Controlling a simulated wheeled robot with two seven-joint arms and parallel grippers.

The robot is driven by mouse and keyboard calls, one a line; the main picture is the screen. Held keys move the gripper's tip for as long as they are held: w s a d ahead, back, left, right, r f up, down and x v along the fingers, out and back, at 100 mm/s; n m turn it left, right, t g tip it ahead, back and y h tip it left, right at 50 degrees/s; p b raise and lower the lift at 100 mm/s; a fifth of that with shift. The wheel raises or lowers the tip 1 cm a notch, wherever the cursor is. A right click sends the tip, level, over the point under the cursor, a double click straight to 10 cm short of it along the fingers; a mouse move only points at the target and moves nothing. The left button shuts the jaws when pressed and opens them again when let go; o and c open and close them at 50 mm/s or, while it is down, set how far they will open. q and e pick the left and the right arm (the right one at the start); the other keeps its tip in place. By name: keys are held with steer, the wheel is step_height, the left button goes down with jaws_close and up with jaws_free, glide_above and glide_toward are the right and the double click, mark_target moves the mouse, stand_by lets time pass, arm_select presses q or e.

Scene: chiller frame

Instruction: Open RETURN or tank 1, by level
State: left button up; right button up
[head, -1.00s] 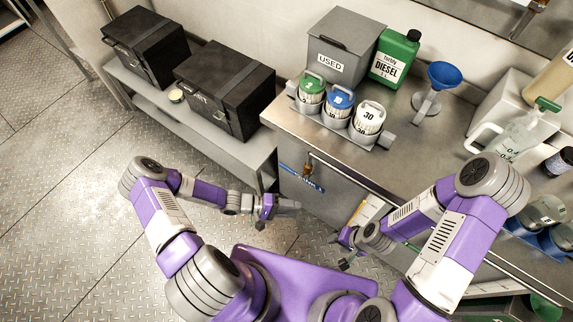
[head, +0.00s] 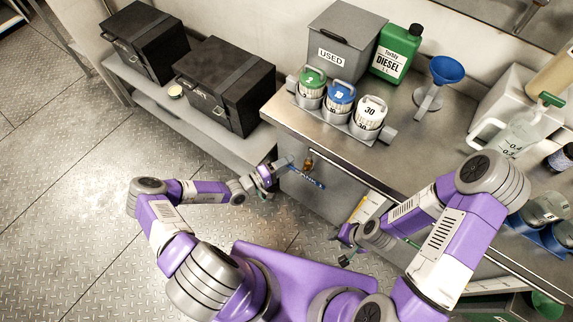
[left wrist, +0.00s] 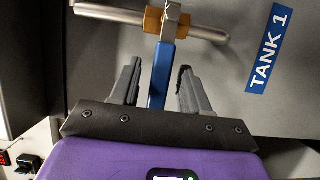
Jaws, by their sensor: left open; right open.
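The blue lever (left wrist: 161,72) of a valve hangs from a brass valve body (left wrist: 166,21) on a metal pipe. A blue TANK 1 label (left wrist: 270,48) is on the grey panel beside it. In the head view the brass valve (head: 308,161) shows on the cabinet front. My left gripper (head: 284,164) is at the valve, open; in the left wrist view its fingers (left wrist: 158,88) stand one on each side of the lever, with gaps visible. My right gripper (head: 341,250) is open and empty, low before the cabinet. I see no RETURN label and no level gauge.
The metal counter (head: 400,155) holds a USED bin (head: 340,45), a green diesel can (head: 398,52), a rack of three labelled canisters (head: 340,98) and a blue funnel (head: 446,70). Two black cases (head: 225,88) sit on a low shelf to the left. The floor at left is clear.

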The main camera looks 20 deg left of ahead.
arm_select(q)
steer(key=shift+c, duration=0.4)
jaws_close()
